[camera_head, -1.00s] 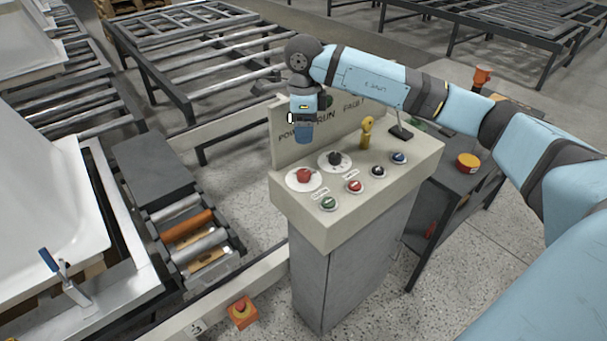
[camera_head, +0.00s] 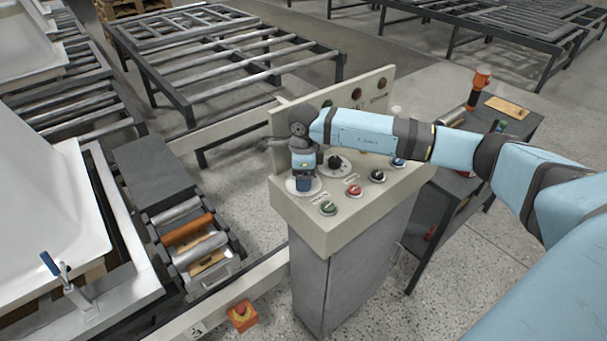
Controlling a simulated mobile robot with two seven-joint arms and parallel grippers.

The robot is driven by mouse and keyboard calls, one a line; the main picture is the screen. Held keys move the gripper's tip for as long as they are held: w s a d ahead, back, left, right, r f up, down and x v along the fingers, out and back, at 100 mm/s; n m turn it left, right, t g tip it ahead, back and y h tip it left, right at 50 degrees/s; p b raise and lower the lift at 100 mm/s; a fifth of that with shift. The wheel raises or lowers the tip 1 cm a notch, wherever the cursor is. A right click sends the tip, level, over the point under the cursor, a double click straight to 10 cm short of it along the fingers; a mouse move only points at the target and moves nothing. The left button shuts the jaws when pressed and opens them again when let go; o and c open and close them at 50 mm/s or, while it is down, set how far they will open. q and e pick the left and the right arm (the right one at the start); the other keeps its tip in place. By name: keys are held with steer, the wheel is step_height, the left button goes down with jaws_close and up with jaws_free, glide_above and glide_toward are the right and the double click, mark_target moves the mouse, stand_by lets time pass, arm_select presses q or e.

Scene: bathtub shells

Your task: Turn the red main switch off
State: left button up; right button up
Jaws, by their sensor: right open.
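The red main switch sits on the sloping top of the control console (camera_head: 318,232), at its left end. My right gripper (camera_head: 304,186) is right over it and hides the red knob. Only part of its round white plate (camera_head: 291,187) shows around the gripper. The gripper points down with its jaws open; whether the fingers touch the knob cannot be seen. My left gripper is not in view.
A black rotary switch (camera_head: 335,162) is just right of my gripper. Green (camera_head: 327,208), red (camera_head: 353,190), black (camera_head: 377,176) and blue (camera_head: 398,162) buttons line the front. The console's upright back panel (camera_head: 375,92) stands behind my arm.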

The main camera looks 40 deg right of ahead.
steer(key=shift+c, duration=0.3)
steer(key=c, duration=0.9)
steer(key=shift+o, duration=0.2)
